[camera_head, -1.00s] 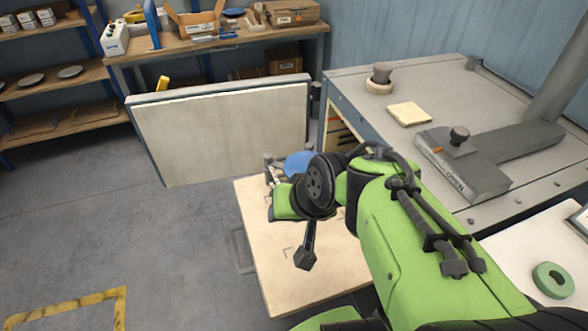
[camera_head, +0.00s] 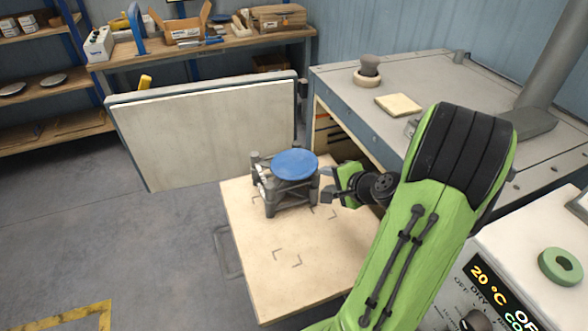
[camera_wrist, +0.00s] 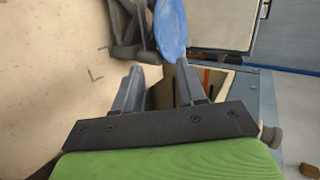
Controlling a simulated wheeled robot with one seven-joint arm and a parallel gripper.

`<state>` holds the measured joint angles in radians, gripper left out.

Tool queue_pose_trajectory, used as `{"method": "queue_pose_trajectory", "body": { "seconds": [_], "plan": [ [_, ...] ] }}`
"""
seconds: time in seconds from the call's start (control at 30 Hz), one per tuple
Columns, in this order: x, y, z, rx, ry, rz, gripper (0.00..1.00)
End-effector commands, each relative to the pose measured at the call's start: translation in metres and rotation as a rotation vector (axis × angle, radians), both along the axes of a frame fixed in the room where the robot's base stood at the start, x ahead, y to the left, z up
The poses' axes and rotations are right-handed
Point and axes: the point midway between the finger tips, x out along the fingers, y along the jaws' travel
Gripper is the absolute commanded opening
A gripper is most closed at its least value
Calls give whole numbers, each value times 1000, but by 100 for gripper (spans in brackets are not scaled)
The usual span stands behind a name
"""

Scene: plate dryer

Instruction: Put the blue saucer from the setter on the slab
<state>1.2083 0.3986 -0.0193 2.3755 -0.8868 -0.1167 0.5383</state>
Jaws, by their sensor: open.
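The blue saucer (camera_head: 295,164) lies flat on top of the grey setter (camera_head: 287,192), a small frame with posts. The setter stands near the back of the pale slab (camera_head: 262,262), which has dark corner marks drawn on it. My gripper (camera_head: 330,188) is just right of the setter. In the wrist view my gripper (camera_wrist: 158,75) has its two fingers apart with nothing between them. The saucer (camera_wrist: 170,28) shows beyond the fingertips, with the setter (camera_wrist: 130,28) to its left. A gap to the saucer seems to remain, though its size is hard to judge.
The dryer's open door (camera_head: 205,130) stands behind and left of the slab. The dryer body (camera_head: 400,80) rises to the right, with a small square tile (camera_head: 398,105) on top. A control box (camera_head: 510,270) with a green ring is at front right. The slab's front is clear.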

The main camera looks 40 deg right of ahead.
Motion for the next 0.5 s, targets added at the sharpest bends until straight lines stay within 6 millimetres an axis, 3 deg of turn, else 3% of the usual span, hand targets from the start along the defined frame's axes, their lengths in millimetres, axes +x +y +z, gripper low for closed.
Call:
{"method": "queue_pose_trajectory", "body": {
  "seconds": [0.13,0.5],
  "plan": [
    [32,0,-22,1,1,7,40],
    [79,-1,-55,0,2,6,40]
  ]
}}
